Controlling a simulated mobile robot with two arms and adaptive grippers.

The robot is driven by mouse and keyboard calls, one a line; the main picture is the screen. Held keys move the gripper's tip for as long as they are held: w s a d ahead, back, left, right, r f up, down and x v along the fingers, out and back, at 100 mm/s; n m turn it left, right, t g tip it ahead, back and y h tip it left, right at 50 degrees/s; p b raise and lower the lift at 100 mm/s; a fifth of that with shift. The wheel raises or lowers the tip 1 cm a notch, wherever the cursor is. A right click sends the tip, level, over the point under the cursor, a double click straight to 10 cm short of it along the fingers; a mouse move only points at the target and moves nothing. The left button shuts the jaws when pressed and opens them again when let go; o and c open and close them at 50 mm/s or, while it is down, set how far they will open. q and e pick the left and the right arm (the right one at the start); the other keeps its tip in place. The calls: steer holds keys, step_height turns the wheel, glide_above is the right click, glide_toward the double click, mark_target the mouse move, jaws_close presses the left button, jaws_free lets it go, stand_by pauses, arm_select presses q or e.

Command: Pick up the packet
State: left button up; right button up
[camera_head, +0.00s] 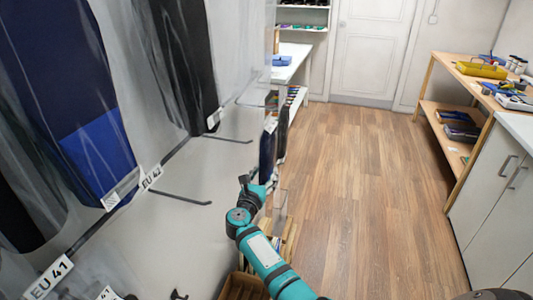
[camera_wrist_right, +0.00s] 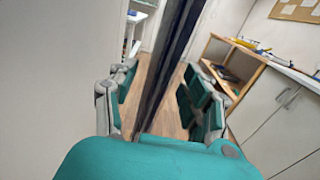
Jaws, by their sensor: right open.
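Clear packets with dark contents hang on the rack at left: a large blue one (camera_head: 85,130), a black one (camera_head: 185,60), and a dark blue one (camera_head: 267,155) seen nearly edge-on at the rack's far end. My right gripper (camera_head: 255,190) is just below and in front of that far dark packet, partly hidden by its own wrist. In the right wrist view its fingers are apart, and a thin dark blue packet (camera_wrist_right: 172,55) stands edge-on between them. I cannot tell whether the fingers touch it. My left gripper is out of view.
A wooden crate (camera_head: 240,288) is low beneath my right arm. A workbench (camera_head: 460,75) with tools stands at right. The wooden floor (camera_head: 360,190) between is clear.

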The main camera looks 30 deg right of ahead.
steer(key=shift+s+a+r, duration=0.2)
steer(key=shift+s, duration=0.1)
steer(key=shift+c, duration=0.2)
steer(key=shift+s+a+r, duration=0.1)
steer(key=shift+s+r, duration=0.05)
steer(key=shift+r, duration=0.05)
steer(key=shift+c, duration=1.3)
steer(key=shift+f, duration=0.2)
jaws_close()
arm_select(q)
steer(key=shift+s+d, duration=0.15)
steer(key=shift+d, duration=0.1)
